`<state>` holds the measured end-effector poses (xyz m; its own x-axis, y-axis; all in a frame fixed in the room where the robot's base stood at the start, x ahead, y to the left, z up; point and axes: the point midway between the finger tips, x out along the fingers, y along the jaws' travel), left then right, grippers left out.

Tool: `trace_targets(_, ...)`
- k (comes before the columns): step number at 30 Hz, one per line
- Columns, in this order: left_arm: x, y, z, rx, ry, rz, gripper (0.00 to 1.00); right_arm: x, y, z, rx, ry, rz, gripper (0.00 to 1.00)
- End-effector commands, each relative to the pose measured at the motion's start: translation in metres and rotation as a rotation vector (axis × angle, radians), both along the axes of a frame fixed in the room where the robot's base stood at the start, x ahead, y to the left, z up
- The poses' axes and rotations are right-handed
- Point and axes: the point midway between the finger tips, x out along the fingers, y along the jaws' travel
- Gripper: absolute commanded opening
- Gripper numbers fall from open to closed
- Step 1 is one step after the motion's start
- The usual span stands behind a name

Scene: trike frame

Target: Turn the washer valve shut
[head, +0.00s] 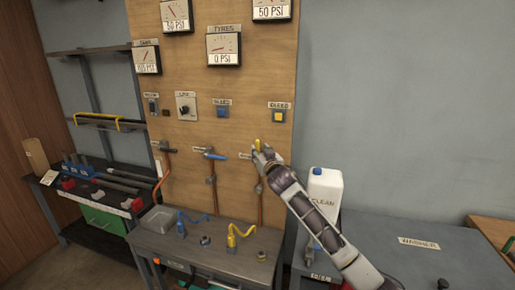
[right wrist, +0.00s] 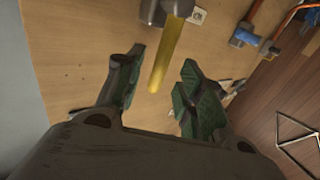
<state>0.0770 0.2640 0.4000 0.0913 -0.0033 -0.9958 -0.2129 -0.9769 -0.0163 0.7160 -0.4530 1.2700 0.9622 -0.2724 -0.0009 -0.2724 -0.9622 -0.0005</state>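A valve with a yellow lever handle (head: 258,144) sits on the rightmost copper pipe of the wooden board; its label is too small to read, so I cannot tell that it is the washer valve. My right gripper (head: 263,155) is at this valve and partly covers it. In the right wrist view, the right gripper (right wrist: 160,88) is open, with the yellow lever (right wrist: 167,60) pointing into the gap between its two fingers. I see no clear contact. A blue-handled valve (head: 210,155) is on the middle pipe. My left gripper is not in view.
Gauges (head: 223,47) and switches (head: 222,110) are above the valves. Below is a grey bench (head: 190,250) with blue and yellow coiled hoses. A white jug (head: 323,190) stands right, near my right forearm. A grey surface (head: 390,245) with a partly legible label lies beyond.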

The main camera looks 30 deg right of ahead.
Motion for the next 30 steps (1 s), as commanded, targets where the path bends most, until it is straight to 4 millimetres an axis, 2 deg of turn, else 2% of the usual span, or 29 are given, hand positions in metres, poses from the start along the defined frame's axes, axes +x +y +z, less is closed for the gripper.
trace_targets(9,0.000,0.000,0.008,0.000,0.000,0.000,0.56,0.026,-0.007,0.002,0.000,-0.001,0.001,0.38)
trace_targets(15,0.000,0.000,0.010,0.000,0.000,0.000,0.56,0.037,-0.010,0.001,0.000,0.000,0.000,0.38)
trace_targets(28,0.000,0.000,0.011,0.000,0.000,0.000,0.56,0.040,-0.011,0.000,0.000,-0.001,0.001,0.38)
trace_targets(30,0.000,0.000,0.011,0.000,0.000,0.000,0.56,0.040,-0.011,0.000,0.000,-0.001,0.001,0.32)
